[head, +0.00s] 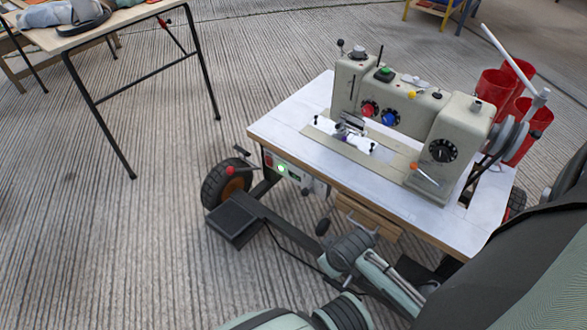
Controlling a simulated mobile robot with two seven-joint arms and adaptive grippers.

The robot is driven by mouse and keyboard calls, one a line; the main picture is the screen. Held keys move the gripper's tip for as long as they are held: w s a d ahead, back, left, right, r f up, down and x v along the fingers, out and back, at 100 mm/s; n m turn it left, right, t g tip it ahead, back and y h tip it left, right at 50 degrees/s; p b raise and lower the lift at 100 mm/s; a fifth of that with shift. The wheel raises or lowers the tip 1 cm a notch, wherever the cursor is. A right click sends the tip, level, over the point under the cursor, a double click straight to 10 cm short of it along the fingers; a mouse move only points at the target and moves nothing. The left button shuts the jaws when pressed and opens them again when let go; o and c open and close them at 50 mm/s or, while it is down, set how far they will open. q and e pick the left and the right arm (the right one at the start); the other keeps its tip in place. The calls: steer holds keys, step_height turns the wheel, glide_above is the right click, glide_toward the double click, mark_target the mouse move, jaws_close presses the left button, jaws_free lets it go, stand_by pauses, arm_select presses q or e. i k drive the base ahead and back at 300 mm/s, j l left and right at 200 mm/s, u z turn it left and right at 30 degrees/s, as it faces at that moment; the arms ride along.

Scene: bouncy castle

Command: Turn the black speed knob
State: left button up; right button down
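A cream sewing machine (455,125) stands on a white-topped table. A round black dial (443,150) with white marks is on the front of its right-hand column; it looks like the speed knob, though its label is too small to read. My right gripper (345,222) is low in front of the table's front edge, below and left of the dial and well apart from it. Its dark fingertips look spread, with nothing seen between them. My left gripper is not in view.
The white tabletop (290,125) has a wooden drawer (368,217) and a control box with a green light (281,169) under its front edge. Red and blue knobs sit left of the dial. Red cups (493,90) stand behind. A pedal (234,222) lies on the floor.

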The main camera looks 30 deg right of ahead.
mark_target(306, 192)
steer(key=z, duration=1.05)
